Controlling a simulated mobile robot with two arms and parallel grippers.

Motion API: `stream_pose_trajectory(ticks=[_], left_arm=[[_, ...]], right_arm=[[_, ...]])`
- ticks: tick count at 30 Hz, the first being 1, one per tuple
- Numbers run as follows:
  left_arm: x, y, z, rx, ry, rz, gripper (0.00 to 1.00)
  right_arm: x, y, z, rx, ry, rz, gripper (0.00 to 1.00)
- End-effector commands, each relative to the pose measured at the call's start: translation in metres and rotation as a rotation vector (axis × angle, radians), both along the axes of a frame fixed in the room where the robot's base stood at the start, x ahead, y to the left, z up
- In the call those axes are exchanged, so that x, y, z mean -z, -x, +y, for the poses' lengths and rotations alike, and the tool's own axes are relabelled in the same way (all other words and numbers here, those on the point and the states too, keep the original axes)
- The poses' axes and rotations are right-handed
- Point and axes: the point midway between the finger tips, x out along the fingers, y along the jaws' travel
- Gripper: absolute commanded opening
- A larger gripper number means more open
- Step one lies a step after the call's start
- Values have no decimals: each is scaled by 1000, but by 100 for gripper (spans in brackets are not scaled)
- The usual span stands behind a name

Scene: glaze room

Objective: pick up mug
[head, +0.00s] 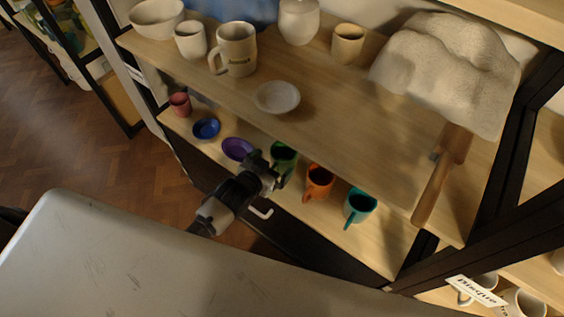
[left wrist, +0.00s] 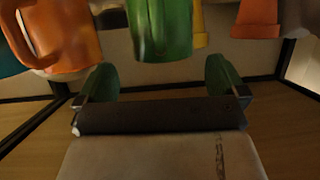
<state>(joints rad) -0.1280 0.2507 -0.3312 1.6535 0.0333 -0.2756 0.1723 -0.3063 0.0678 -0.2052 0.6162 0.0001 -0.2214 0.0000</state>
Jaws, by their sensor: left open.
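A green mug (head: 284,158) stands on the lower shelf, partly hidden by my left gripper (head: 268,172). In the left wrist view the green mug (left wrist: 160,28) is at top centre, and my left gripper (left wrist: 162,84) is open with its fingertips to either side below it, apart from it. An orange mug (head: 318,180) stands to the right of the green one; it also shows in the left wrist view (left wrist: 70,35) at the upper left. A teal mug (head: 361,206) is further right. A white mug with lettering (head: 238,50) is on the upper shelf. My right gripper is not seen.
On the lower shelf are a purple dish (head: 236,148), a blue dish (head: 206,128) and a pink cup (head: 180,104). The upper shelf board (head: 340,100) overhangs them and carries a small dish (head: 277,97). A rolling pin (head: 440,175) lies at its right.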

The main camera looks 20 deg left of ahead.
Motion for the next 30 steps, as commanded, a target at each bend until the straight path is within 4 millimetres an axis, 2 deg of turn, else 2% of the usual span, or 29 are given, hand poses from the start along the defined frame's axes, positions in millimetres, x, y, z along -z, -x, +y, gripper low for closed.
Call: stream_pose_trajectory(ticks=[3,7,17,26,30], left_arm=[[7,-19,-2,-1,1,-3,100],[15,-34,-7,0,1,-1,100],[17,-39,-9,0,0,0,100],[17,-39,-8,0,0,0,54],[16,-40,-9,0,1,-2,53]], right_arm=[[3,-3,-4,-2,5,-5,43],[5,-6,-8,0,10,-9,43],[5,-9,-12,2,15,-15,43],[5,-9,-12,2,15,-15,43],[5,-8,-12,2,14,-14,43]])
